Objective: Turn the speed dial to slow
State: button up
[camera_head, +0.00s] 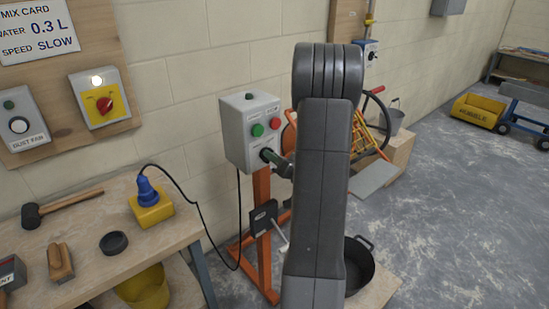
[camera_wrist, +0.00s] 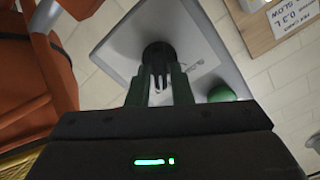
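The grey control box (camera_head: 236,135) stands on an orange post and has a green button (camera_head: 257,130) and a red button (camera_head: 274,123). My gripper (camera_head: 270,156) is at the lower front of the box, and my arm comes in from the right. In the wrist view a dark round dial (camera_wrist: 158,52) sits on the box's face (camera_wrist: 120,42), with the fingertips of my gripper (camera_wrist: 160,72) at either side of it. I cannot tell whether the fingers press on it. The dial's pointer and markings are not readable. The green button (camera_wrist: 221,94) shows beside the right finger.
A mix card (camera_head: 38,30) on the wall reads 0.3 L water and speed SLOW. A red switch (camera_head: 103,103) and a dust fan box (camera_head: 20,122) are on the board. A workbench (camera_head: 90,235) is at left; a black bucket (camera_head: 358,265) stands behind my arm.

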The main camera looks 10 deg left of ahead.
grip_shut()
jog(key=shift+f+b, duration=0.1)
jog(key=shift+b, duration=0.25)
jog(key=n+b, duration=0.4)
jog(key=b, duration=0.1)
jog(key=n+b, duration=0.5)
jog(key=b, duration=0.1)
jog(key=n+b, duration=0.4)
jog(key=b, duration=0.2)
jog(key=shift+s+a+n, duration=0.2)
jog(key=shift+s+n, duration=0.1)
jog(key=shift+n, duration=0.1)
jog(key=shift+b, duration=0.35)
jog(key=shift+o, duration=2.2)
grip_release()
